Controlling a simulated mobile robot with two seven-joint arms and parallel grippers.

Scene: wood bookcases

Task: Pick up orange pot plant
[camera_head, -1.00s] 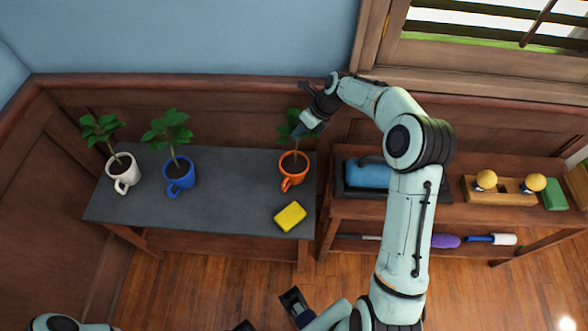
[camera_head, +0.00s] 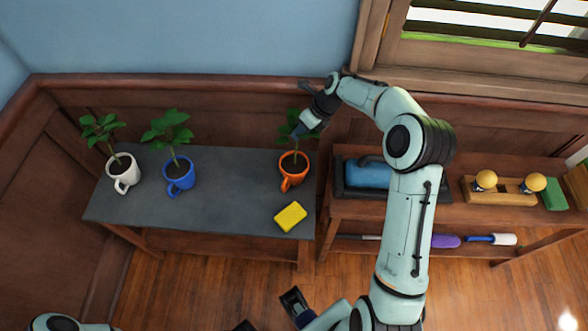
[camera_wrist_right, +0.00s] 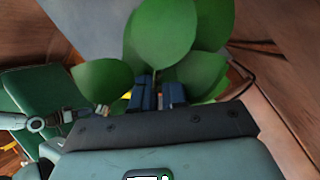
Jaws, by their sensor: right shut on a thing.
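The orange pot plant (camera_head: 293,170) is an orange mug-like pot with a handle, dark soil and a green-leaved plant. It stands upright at the right end of the grey-topped table. My right gripper (camera_head: 297,134) is above the pot, shut on the plant's stem among the leaves. In the right wrist view the green leaves (camera_wrist_right: 163,35) surround the dark fingertips (camera_wrist_right: 157,97) and hide part of the stem. Whether the pot touches the table cannot be told.
A blue mug plant (camera_head: 180,178) and a white mug plant (camera_head: 123,177) stand to the left on the table (camera_head: 232,190). A yellow sponge (camera_head: 291,216) lies in front of the orange pot. A wooden bench (camera_head: 440,205) with tools stands at right. The wall is close behind.

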